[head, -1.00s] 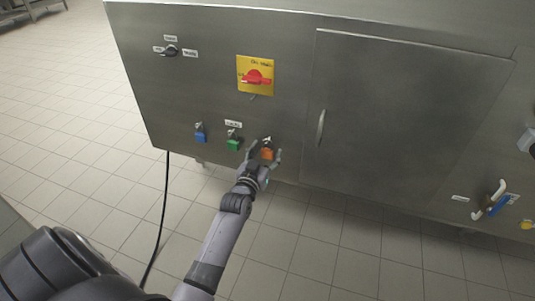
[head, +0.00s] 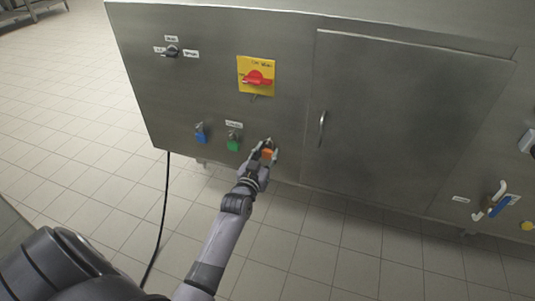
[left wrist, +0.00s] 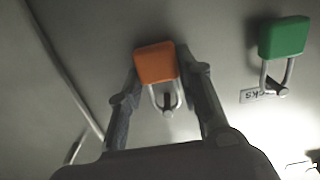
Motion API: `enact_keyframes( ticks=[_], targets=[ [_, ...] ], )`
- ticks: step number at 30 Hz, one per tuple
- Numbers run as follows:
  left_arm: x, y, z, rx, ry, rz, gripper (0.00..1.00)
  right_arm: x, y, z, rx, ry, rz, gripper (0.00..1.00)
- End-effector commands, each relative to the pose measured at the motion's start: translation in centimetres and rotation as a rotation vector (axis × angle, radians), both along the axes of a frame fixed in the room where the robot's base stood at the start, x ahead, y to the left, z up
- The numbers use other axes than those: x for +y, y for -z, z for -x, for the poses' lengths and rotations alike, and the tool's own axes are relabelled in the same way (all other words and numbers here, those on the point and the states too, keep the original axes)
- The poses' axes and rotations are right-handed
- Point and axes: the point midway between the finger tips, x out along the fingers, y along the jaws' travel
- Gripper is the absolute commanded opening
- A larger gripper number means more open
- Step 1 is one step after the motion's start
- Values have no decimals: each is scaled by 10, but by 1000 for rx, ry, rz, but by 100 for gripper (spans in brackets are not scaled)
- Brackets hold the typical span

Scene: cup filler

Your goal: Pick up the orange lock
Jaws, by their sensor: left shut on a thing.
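The orange lock (head: 267,154) hangs low on the front of the steel cabinet (head: 350,130), right of the green lock. My left gripper (head: 265,152) is shut on the orange lock, with one finger on each side of its body. In the left wrist view the orange lock (left wrist: 155,63) sits between the two fingers of my left gripper (left wrist: 158,75). Its shackle points down in that picture and still loops at a small dark hook on the panel. My right gripper is not in view.
A green lock (head: 233,145) and a blue lock (head: 201,138) hang left of the gripper. A red switch (head: 257,78) on a yellow plate is above. A door handle (head: 322,128) is to the right. A black cable (head: 166,210) runs down to the tiled floor.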

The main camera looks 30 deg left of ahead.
Motion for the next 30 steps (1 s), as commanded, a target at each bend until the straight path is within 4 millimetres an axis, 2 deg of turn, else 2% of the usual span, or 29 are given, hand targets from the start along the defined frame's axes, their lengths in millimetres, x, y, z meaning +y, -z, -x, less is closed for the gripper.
enact_keyframes(
  ticks=[7,12,17,24,30],
  targets=[
    [0,-7,0,-2,0,0,2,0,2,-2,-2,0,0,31],
    [0,-18,1,-1,0,1,2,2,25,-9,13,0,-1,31],
    [-9,-16,38,3,0,2,2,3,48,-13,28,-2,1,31],
    [-25,-16,103,4,0,0,2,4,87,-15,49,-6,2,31],
    [-35,-16,146,3,0,1,2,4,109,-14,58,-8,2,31]
  ],
)
